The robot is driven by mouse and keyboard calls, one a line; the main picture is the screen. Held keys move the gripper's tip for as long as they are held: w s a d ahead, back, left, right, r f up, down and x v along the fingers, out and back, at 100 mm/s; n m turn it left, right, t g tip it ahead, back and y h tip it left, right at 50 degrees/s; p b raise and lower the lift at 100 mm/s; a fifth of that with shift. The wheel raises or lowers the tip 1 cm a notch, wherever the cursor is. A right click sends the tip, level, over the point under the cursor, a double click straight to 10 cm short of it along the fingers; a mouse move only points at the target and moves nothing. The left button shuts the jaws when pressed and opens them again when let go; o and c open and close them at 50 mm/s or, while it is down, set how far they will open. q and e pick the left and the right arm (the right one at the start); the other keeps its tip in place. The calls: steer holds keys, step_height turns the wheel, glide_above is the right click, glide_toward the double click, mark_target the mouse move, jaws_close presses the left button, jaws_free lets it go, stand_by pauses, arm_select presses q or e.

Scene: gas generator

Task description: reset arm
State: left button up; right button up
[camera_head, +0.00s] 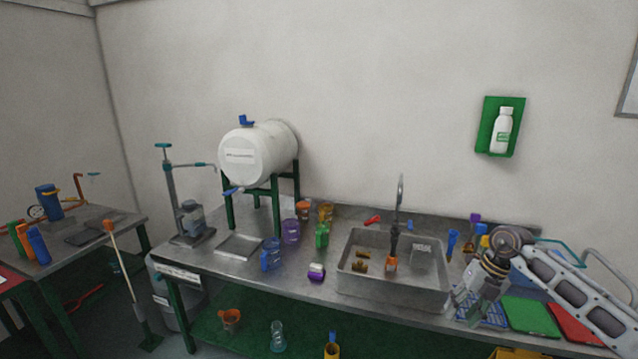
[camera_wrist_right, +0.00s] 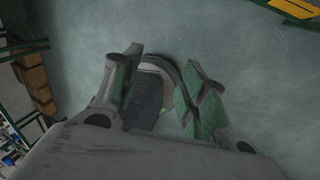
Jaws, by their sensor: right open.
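My right gripper (camera_head: 470,302) hangs over the right part of the bench, just right of the sink, with its arm coming in from the right. In the right wrist view the right gripper (camera_wrist_right: 160,95) has its two green-padded fingers spread apart. No held object shows between them; a grey and dark rounded form lies beyond them, which I cannot identify. My left gripper does not show in either view.
The metal bench (camera_head: 215,262) carries a sink (camera_head: 395,285), a white barrel (camera_head: 258,152) on a green stand, several cups and bottles, and green (camera_head: 530,316) and red (camera_head: 578,325) boards at right. A side table (camera_head: 95,232) stands at left.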

steer(key=w+a+f+m+t+y, duration=0.3)
steer(key=a+f+y, duration=0.2)
steer(key=a+f, duration=0.2)
steer(key=w+a+f+m+t+y, duration=0.2)
steer(key=w+a+f+m+y, duration=0.15)
steer(key=a+f, duration=0.3)
steer(key=s+d+f+m+t+h, duration=0.2)
steer(key=f+m, duration=0.2)
steer(key=f, duration=0.4)
steer(key=s+d+f+m+t+h, duration=0.25)
steer(key=f+m, duration=0.25)
steer(key=f, duration=0.3)
steer(key=s+d+f+m+t+h, duration=0.1)
steer(key=s+f+m+t, duration=0.2)
steer(key=f, duration=0.6)
steer(key=s+d+f+m+g+h, duration=0.2)
steer(key=s+f+m+g+h, duration=0.5)
steer(key=s+f, duration=1.25)
steer(key=s+a+f+m+g, duration=0.1)
steer(key=s+f, duration=0.2)
steer(key=s, duration=0.7)
steer(key=s+a+f+m+g, duration=0.2)
steer(key=s+f, duration=0.1)
steer(key=s, duration=0.7)
steer(key=s+a+f+m+g, duration=0.1)
steer(key=s+a+f+m, duration=0.1)
steer(key=s, duration=0.8)
steer(key=shift+f+g, duration=0.35)
steer(key=shift+f, duration=0.4)
